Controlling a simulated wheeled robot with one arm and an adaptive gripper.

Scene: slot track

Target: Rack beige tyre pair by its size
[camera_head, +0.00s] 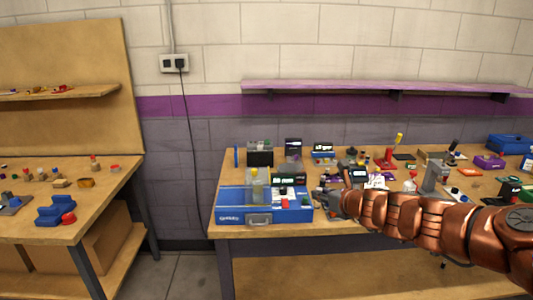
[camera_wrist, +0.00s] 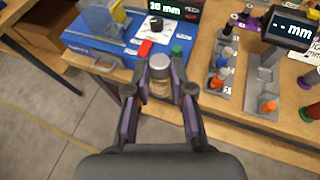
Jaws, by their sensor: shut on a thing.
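My gripper (camera_wrist: 160,112) is shut on a small beige cylinder with a grey top (camera_wrist: 160,88), likely the beige tyre pair. The piece stands between the two fingers, just off the front of the bench. In the head view my gripper (camera_head: 330,197) is at the right end of a blue case (camera_head: 235,226), and the piece is too small to make out. A grey slotted rack (camera_wrist: 262,84) with orange, blue and dark pieces is right of my gripper in the wrist view. A display reading "-- mm" (camera_wrist: 292,28) stands behind it.
On the blue case lie a red block (camera_wrist: 145,48), a dark cylinder (camera_wrist: 142,27) and a green piece (camera_wrist: 177,51). Another display (camera_wrist: 177,8) seems to read "30 mm". More small tools crowd the bench to the right. Open floor (camera_head: 165,270) separates the two benches.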

